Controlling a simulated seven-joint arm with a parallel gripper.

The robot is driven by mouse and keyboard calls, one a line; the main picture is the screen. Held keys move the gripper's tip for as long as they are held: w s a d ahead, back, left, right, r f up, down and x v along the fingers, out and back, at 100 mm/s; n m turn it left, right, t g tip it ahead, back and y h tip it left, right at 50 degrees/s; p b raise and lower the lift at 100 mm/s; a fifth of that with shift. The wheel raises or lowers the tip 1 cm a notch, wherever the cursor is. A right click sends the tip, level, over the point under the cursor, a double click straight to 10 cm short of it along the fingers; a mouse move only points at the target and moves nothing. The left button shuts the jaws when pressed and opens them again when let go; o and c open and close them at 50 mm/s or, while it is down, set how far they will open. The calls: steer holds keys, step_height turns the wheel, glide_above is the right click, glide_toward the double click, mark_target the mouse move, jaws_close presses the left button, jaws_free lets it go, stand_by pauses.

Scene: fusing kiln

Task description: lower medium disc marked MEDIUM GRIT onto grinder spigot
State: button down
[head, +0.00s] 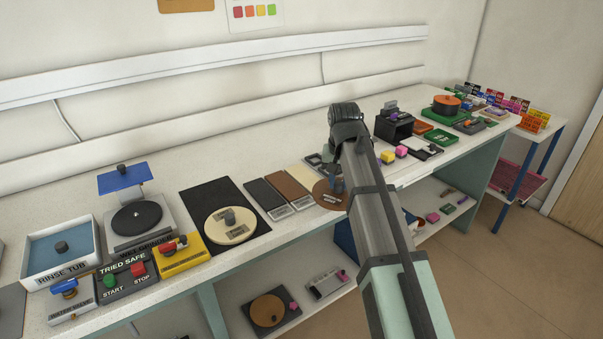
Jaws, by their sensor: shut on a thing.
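My gripper (336,183) is partly hidden by my own arm and points down at the bench's front edge. It is shut on the knob of a brown disc (323,197), which lies flat or just above the bench; I cannot tell which. The disc's label is too small to read. The wet grinder (118,243) stands far to the left, apart from my gripper. A dark round plate (137,219) with a small centre post tops it, and a blue panel (122,180) stands over its back. The spigot cannot be told apart from that post.
A cream disc (243,232) with a knob lies on a black mat (203,199). Black, brown and cream slots (290,188) lie between it and my gripper. The rinse tub (60,250), yellow box (181,256) and start/stop box (128,284) surround the grinder.

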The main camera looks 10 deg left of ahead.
steer(key=s+d+m, duration=0.2)
steer(key=d, duration=0.7)
steer(key=s+a+r+n, duration=0.2)
steer(key=s+a+n, duration=0.3)
steer(key=a, duration=1.6)
steer(key=s+a+r+n+y, duration=0.1)
steer(key=s+a+n, duration=0.4)
steer(key=a, duration=1.6)
steer(key=s+a+r+n+g, duration=0.1)
steer(key=s+a+r+n, duration=0.2)
steer(key=a, duration=1.7)
steer(key=shift+s+a+n+y, duration=0.35)
steer(key=shift+s+n, duration=0.75)
steer(key=shift+s, duration=0.5)
steer(key=shift+f, duration=2.8)
steer(key=shift+f, duration=1.05)
steer(key=c, duration=0.8)
jaws_free()
